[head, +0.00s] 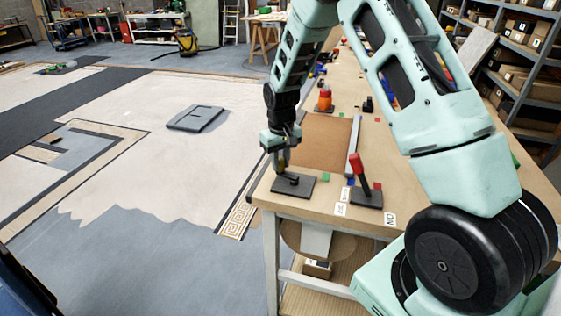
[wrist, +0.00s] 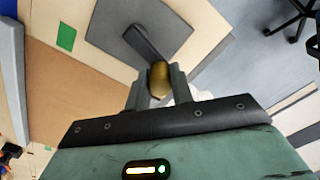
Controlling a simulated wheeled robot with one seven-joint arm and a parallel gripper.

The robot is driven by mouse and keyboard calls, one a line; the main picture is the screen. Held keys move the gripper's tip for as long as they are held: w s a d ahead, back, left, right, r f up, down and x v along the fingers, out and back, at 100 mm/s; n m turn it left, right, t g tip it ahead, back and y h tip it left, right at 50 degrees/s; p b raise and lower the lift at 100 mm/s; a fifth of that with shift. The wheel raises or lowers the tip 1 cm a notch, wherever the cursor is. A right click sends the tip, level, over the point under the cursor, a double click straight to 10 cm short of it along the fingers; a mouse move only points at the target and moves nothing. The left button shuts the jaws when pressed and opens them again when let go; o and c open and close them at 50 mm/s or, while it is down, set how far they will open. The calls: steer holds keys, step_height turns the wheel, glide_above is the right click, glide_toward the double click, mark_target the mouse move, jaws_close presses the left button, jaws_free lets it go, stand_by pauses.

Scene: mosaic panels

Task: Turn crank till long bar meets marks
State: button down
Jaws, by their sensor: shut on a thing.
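My gripper (head: 283,163) is at the near left corner of the workbench, over the crank's dark base plate (head: 303,187). In the wrist view its two fingers (wrist: 160,85) are closed around the brass-coloured crank knob (wrist: 159,72). The dark crank arm (wrist: 143,42) runs from the knob to the plate. A long pale bar (head: 353,148) lies along the right side of a brown board (head: 322,143). One green mark also shows in the wrist view (wrist: 66,37).
A lever with a red handle (head: 359,164) stands on a dark base right of the crank. White labels (head: 389,219) are on the bench's front edge. An orange object (head: 325,98) stands farther back. My arm covers much of the bench's right side.

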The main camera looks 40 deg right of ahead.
mark_target(281, 158)
steer(key=c, duration=1.2)
jaws_free()
step_height(281, 158, up, 17)
steer(key=b, duration=0.3)
steer(key=shift+r+b, duration=0.2)
steer(key=shift+b, duration=0.15)
steer(key=s+a+f+n, duration=0.1)
steer(key=s+a+n, duration=0.1)
steer(key=s+a, duration=0.6)
steer(key=s+a+f+n, duration=0.15)
steer(key=s+a, duration=0.25)
steer(key=a, duration=0.7)
steer(key=s+a+f+n, duration=0.1)
steer(key=s+a+n, duration=0.1)
steer(key=s, duration=0.8)
steer(key=s+a+f+n, duration=0.2)
steer(key=s+a+n, duration=0.1)
steer(key=s, duration=0.7)
steer(key=shift+a+f+y, duration=0.3)
steer(key=shift+a, duration=0.4)
